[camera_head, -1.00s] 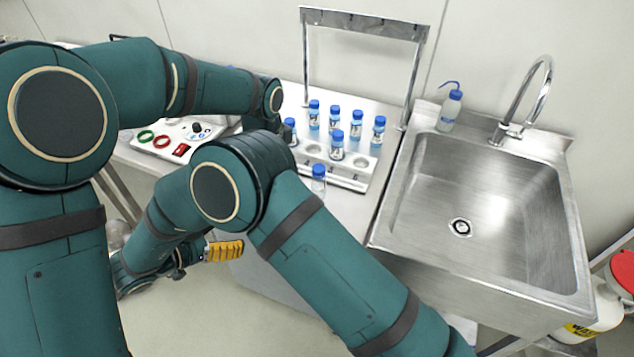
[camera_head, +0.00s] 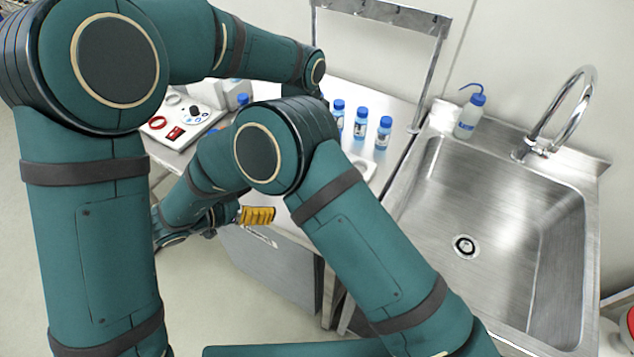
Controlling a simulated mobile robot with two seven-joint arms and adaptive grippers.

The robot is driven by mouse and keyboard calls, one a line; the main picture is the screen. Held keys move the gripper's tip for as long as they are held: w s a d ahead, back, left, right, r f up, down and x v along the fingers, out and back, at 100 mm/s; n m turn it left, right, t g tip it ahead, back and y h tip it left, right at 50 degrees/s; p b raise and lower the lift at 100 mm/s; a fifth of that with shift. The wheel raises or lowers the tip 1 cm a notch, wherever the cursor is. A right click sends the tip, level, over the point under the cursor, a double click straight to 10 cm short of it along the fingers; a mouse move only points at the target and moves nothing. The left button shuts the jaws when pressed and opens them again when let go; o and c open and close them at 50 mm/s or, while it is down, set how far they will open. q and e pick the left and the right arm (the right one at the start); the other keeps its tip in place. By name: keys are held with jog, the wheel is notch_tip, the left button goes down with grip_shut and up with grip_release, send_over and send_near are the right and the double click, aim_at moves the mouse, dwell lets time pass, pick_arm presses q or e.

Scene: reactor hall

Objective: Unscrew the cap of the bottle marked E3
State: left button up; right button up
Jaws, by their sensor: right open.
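Several small bottles with blue caps stand on the steel worktop, such as one bottle (camera_head: 383,133) at the right of the group and another bottle (camera_head: 361,124) beside it. Their labels are too small to read, so I cannot tell which is marked E3. My right elbow hides most of the white rack (camera_head: 363,166) and whatever stands at its front. My right gripper (camera_head: 257,215), with yellow finger pads, is open in front of the worktop's front edge, below and apart from the bottles. My left arm reaches across at the top, and its gripper is hidden behind my right elbow.
A steel sink (camera_head: 465,215) with a tap (camera_head: 565,115) lies to the right. A wash bottle (camera_head: 469,113) stands at its back left corner. A control box (camera_head: 183,118) is on the worktop at left. A metal frame (camera_head: 400,15) rises behind the bottles.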

jog(key=x, duration=1.3)
jog(key=shift+w+d+f, duration=0.1)
jog(key=shift+w+d, duration=0.15)
jog(key=shift+d, duration=0.05)
grip_shut()
